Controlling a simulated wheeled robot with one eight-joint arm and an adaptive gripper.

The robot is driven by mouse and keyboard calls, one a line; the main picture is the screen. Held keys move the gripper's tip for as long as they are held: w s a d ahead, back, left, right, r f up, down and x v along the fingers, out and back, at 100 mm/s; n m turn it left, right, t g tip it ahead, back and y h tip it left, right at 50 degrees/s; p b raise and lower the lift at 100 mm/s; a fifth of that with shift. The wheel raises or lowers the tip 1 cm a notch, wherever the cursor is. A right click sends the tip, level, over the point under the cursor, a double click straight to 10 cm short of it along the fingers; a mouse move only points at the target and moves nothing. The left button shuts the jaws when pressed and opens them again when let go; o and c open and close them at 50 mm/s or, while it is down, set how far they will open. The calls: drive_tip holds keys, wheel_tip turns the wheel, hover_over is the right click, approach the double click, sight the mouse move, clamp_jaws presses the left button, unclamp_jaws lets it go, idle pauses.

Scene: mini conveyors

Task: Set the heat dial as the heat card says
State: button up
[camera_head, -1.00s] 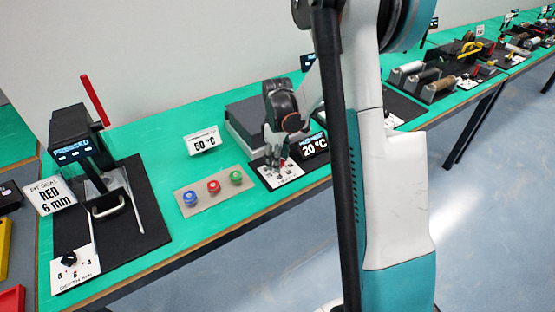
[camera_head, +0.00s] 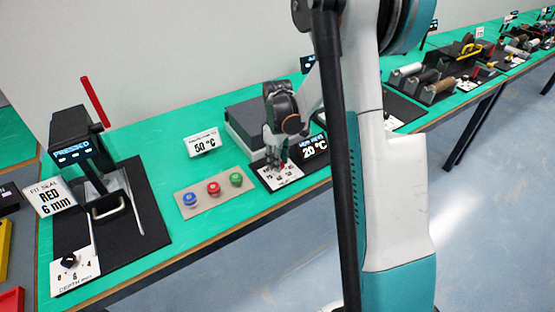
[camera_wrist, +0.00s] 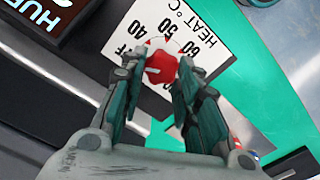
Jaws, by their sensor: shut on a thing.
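The heat card (camera_head: 203,143) stands on the green bench and reads 50 °C. The red heat dial (camera_wrist: 160,67) sits on a white plate (camera_wrist: 206,22) lettered HEAT °C, with 40, 50 and 60 around it. A pale mark shows on the dial's left side, pointing away from the 50; its exact setting is unclear. My gripper (camera_wrist: 158,76) is shut on the dial, one finger on each side. In the head view my gripper (camera_head: 279,163) points down over the plate and mostly hides the dial. The dark display (camera_head: 314,148) beside it reads 20 °C.
A board with blue, red and green buttons (camera_head: 213,187) lies left of the dial plate. A grey machine block (camera_head: 243,118) stands behind. A press with a red lever (camera_head: 95,100) and a depth dial (camera_head: 69,261) are at far left.

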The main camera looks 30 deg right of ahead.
drive_tip(key=m, duration=0.4)
drive_tip(key=shift+d, duration=0.1)
drive_tip(key=m, duration=0.4)
drive_tip(key=shift+m, duration=0.4)
drive_tip(key=m, duration=0.4)
drive_tip(key=shift+d+m, duration=0.15)
drive_tip(key=shift+m, duration=0.15)
drive_tip(key=m, duration=0.4)
drive_tip(key=shift+s+m, duration=0.15)
drive_tip(key=shift+m, duration=0.15)
drive_tip(key=o, duration=1.1)
drive_tip(key=shift+c, duration=0.2)
